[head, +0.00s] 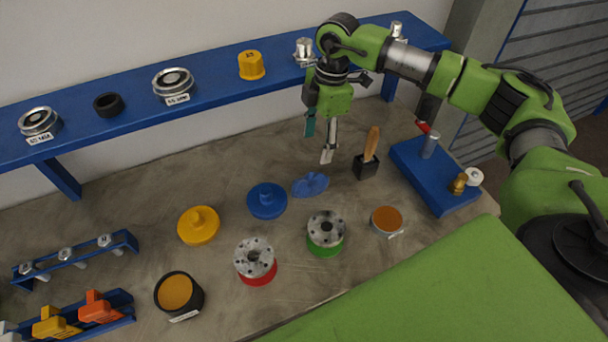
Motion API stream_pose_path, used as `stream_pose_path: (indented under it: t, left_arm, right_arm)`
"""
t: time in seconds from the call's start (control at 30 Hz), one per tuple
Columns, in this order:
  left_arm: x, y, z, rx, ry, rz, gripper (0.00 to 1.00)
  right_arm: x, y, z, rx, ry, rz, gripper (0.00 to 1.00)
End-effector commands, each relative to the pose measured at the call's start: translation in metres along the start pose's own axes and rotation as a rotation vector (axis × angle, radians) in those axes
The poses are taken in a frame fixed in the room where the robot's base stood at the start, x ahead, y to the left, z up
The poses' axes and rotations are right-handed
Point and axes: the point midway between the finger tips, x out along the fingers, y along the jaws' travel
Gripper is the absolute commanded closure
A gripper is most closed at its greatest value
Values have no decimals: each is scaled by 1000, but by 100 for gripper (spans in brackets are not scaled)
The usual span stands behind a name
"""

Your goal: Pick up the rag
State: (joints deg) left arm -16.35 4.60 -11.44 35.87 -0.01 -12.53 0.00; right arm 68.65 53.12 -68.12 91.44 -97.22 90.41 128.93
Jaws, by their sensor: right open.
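The rag (311,184) is a small crumpled blue cloth. It lies on the grey table, between a round blue lid (267,200) and a black block holding a wooden-handled tool (367,163). My right gripper (319,143) hangs above and behind the rag, pointing down, with its fingers apart and nothing between them. It is clear of the rag. My left gripper does not show in the head view.
A blue shelf (220,88) with flanged fittings runs along the back. Flanged vessels with a red (256,261) and a green (326,233) base stand in front of the rag. A blue stand (432,174) is at the right.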

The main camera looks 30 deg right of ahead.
Motion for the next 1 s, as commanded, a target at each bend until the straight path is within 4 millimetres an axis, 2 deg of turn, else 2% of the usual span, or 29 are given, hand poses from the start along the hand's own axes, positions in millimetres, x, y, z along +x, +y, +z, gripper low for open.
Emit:
stream_pose_path:
  t: [0.2,0.37,0.53,0.73,0.83,1.0]
  left_arm:
    - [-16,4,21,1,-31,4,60]
    - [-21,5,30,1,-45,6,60]
    - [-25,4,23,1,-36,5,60]
    - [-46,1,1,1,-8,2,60]
    - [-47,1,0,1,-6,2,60]
    - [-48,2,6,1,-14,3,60]
  right_arm:
    - [42,-2,-1,0,0,-5,43]
    - [65,-1,-1,0,1,-2,43]
    - [75,-2,-2,-1,1,-2,43]
    - [100,-9,-10,-1,1,-5,43]
    - [115,-7,-9,0,1,-2,43]
    - [124,-7,-9,-2,2,0,43]
